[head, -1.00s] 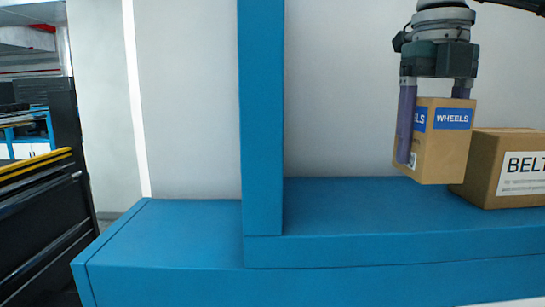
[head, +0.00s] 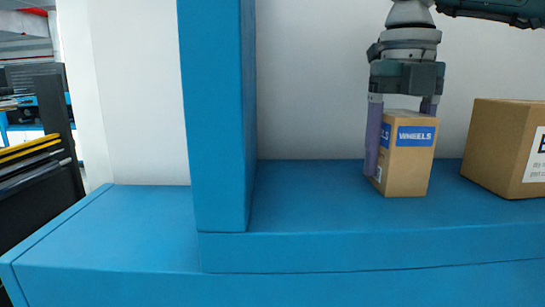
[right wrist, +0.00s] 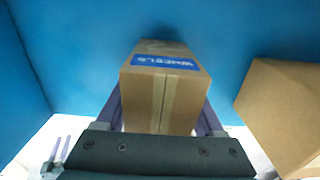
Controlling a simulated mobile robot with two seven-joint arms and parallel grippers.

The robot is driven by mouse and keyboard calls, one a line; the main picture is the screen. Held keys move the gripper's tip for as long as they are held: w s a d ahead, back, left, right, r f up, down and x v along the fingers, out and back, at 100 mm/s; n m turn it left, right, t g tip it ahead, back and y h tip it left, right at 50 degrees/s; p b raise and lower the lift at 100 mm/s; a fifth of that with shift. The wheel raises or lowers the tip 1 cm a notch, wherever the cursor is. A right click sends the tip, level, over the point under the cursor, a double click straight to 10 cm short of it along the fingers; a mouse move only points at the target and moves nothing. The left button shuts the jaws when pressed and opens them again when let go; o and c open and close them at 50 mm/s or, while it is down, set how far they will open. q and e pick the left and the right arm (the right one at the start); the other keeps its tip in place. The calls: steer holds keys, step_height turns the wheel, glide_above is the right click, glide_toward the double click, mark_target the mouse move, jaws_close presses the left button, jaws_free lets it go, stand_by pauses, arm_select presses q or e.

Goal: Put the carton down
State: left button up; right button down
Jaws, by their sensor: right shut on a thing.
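The carton (head: 406,160) is a small brown box with a blue "WHEELS" label. In the head view it is upright over the blue shelf (head: 320,205), its base at or very near the shelf top; I cannot tell if it touches. My right gripper (head: 398,150) comes down from above and is shut on the carton, one purple finger on each side, the right one mostly hidden behind it. The right wrist view also shows the carton (right wrist: 162,95) between the fingers.
A larger brown box (head: 500,145) with a white label stands on the shelf to the right, with a gap to the carton. A blue upright post (head: 215,115) rises on the left. The shelf between post and carton is clear. A dark cabinet (head: 35,205) stands at far left.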

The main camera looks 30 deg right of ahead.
mark_target(401, 112)
jaws_free()
step_height(401, 112, up, 4)
steer(key=p, duration=0.3)
step_height(401, 112, up, 3)
steer(key=shift+w+r, duration=0.1)
steer(key=shift+r, duration=0.3)
